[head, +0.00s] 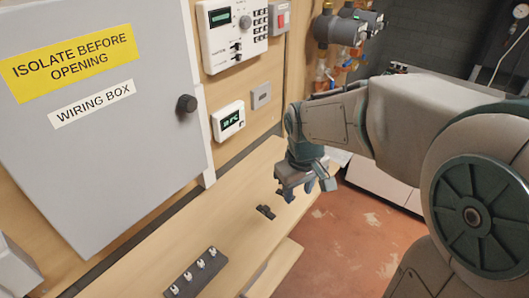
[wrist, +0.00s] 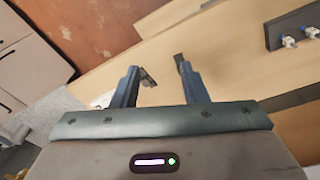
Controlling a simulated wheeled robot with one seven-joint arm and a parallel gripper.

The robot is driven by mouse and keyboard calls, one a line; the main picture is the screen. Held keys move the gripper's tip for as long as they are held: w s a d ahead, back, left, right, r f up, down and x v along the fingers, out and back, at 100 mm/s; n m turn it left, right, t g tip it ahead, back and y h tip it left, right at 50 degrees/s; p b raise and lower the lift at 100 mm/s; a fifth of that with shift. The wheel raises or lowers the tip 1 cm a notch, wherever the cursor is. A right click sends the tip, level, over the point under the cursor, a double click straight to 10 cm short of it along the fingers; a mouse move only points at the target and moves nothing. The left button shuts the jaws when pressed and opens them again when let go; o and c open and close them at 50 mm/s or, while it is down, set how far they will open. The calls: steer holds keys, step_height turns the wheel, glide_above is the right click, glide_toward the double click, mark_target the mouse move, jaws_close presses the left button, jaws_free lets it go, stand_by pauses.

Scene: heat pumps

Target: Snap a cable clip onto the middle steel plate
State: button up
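My gripper (head: 305,187) hangs over the right part of the wooden bench, pointing down. In the wrist view its two fingers (wrist: 158,76) are apart, with nothing held between them. A small black piece (head: 265,211) lies on the bench, left of and below the gripper in the head view. Small dark pieces (wrist: 148,78) show near the fingertips in the wrist view, partly hidden. A dark strip (head: 206,271) carries a row of several small white pieces (head: 200,263); it also shows in the wrist view (wrist: 287,23). I cannot tell for certain which pieces are clips and which are steel plates.
A grey wiring box (head: 100,150) with a black knob stands behind the bench (head: 150,250). Control panels (head: 233,30) and a small display (head: 228,121) are on the wooden wall. Pumps and pipes (head: 340,30) are at the back. The bench between strip and black piece is clear.

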mark_target(266, 207)
steer(key=w+a+f+n+g+p, duration=0.1)
steer(key=w+a+f+n+p, duration=0.1)
steer(key=w+a+f+n, duration=0.35)
steer(key=shift+m, duration=0.85)
steer(key=f+b, duration=0.2)
steer(key=w+a+f+b, duration=0.1)
steer(key=f+b, duration=0.1)
steer(key=f, duration=0.1)
steer(key=a+f+b, duration=0.1)
steer(key=f+b, duration=0.1)
steer(key=f, duration=0.1)
steer(key=shift+w+b, duration=0.3)
steer(key=shift+b, duration=0.05)
jaws_close()
steer(key=shift+r, duration=0.1)
steer(key=shift+r+p, duration=2.2)
steer(key=shift+r, duration=0.75)
